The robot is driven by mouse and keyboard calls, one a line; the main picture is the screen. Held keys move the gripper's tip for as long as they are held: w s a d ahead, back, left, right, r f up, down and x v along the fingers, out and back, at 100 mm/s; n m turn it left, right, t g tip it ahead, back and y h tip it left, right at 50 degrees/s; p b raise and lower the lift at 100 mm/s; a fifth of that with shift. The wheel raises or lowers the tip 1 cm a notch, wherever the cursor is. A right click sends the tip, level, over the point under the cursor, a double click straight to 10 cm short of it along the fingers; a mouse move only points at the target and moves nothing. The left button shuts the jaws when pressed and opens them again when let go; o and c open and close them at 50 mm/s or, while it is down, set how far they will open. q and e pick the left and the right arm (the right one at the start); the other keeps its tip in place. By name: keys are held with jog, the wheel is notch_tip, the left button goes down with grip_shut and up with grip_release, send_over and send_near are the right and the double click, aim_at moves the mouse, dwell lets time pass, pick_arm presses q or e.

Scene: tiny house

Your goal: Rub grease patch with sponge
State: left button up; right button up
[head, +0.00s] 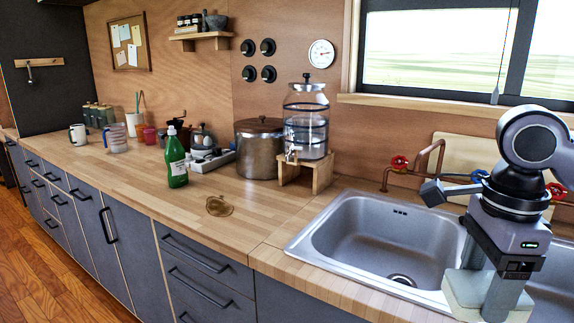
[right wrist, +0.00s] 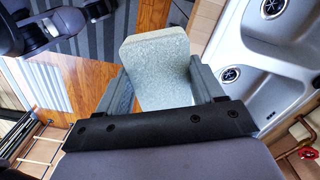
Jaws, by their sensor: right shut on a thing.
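The grease patch (head: 219,206) is a brown, shiny smear on the wooden counter, left of the sink. My right gripper (head: 487,297) is above the sink area at the right of the head view. It is shut on a pale grey-green sponge (head: 465,288). In the right wrist view the sponge (right wrist: 157,70) sticks out between the two fingers of the gripper (right wrist: 160,92). The sponge is well apart from the grease patch. My left gripper is not in the head view.
A green bottle (head: 176,160) stands behind and left of the patch. A metal pot (head: 259,148) and a glass dispenser (head: 306,122) on a wooden stand (head: 318,172) are at the wall. The sink (head: 345,232) lies between patch and gripper. The counter around the patch is clear.

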jog(key=s+a+f+n, duration=0.2)
jog(key=f+n, duration=0.8)
jog(key=f, duration=0.5)
jog(key=s+a+f+n, duration=0.1)
jog(key=a+f+n, duration=0.1)
jog(key=f+n, duration=0.7)
notch_tip(320, 180, down, 7)
jog(key=shift+s+r+n, duration=0.15)
jog(key=shift+s+n, duration=0.2)
jog(key=shift+n, duration=0.05)
